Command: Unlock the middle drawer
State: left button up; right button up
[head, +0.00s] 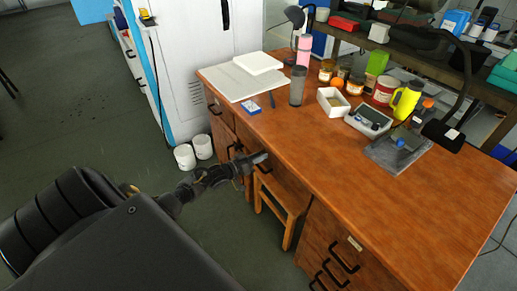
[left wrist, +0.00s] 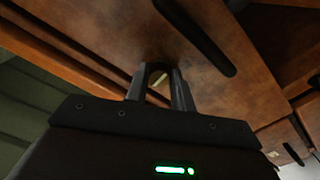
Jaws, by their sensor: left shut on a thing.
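The wooden desk has a middle drawer front beneath its top, and my left gripper (head: 250,162) reaches it from the left in the head view. In the left wrist view the wooden drawer front (left wrist: 245,85) fills much of the picture, with a dark bar handle (left wrist: 197,38) on it. My left gripper (left wrist: 159,84) is shut on a small pale thing (left wrist: 157,79), likely a key, at the wood beside the handle. The fingers hide most of it, and I cannot tell which way it is turned. My right gripper is out of view.
A wooden stool (head: 282,210) stands under the desktop (head: 335,155), close to my left gripper. Drawers with dark handles (head: 343,259) are at the right. Two white buckets (head: 185,157) stand on the floor by the white cabinet (head: 190,60). The desktop's front half is clear.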

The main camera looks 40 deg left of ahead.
pick_arm(q)
jog(key=shift+r, duration=0.1)
dwell(0.5)
jog(key=o, duration=1)
jog(key=v, duration=1)
jog(key=shift+s+a, duration=0.15)
jog(key=shift+s, duration=0.2)
